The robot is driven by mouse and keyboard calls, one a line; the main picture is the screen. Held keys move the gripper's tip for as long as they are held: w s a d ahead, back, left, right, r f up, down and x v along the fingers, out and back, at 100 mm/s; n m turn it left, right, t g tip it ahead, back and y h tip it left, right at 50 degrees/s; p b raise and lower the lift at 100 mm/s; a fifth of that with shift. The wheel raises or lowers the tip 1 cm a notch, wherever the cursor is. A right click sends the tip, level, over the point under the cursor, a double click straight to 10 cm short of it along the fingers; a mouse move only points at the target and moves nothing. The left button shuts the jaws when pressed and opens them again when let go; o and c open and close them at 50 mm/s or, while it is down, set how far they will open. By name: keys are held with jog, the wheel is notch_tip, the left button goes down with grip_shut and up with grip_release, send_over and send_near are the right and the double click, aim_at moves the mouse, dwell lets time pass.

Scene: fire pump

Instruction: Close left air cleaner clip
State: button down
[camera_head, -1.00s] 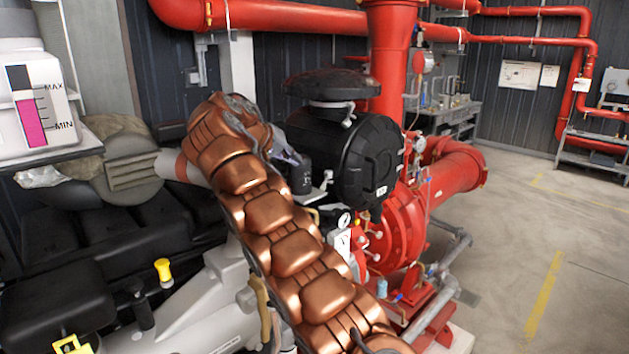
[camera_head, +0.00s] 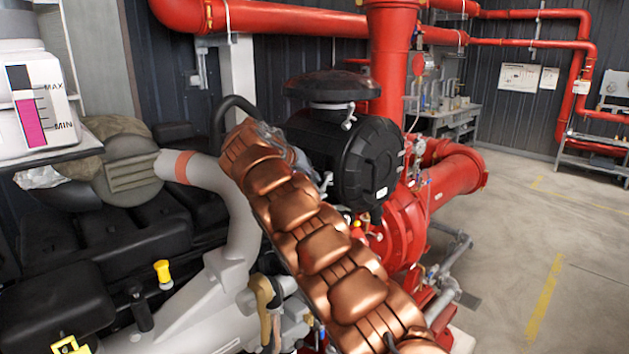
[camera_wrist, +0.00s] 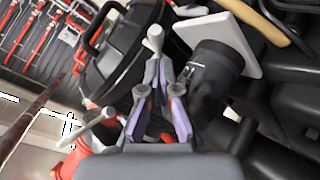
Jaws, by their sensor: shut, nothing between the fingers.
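The air cleaner (camera_head: 352,165) is a black ribbed canister with a round end cover, right of my arm in the head view. Its dark round body (camera_wrist: 125,45) fills the upper left of the wrist view. My gripper (camera_wrist: 159,78) shows purple fingers drawn together, with nothing held. A grey piece with a rounded knob (camera_wrist: 153,42) shows just beyond the fingertips, in front of the canister; I cannot tell whether they touch.
Red pipes (camera_head: 455,180) stand right of the air cleaner. The grey engine pipe (camera_head: 235,215) is left of my arm. The floor at right (camera_head: 555,250) is clear.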

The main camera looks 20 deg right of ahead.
jog(key=shift+s+d+f, duration=0.15)
jog(key=shift+d+f, duration=0.1)
jog(key=shift+f, duration=0.1)
jog(key=shift+f, duration=0.15)
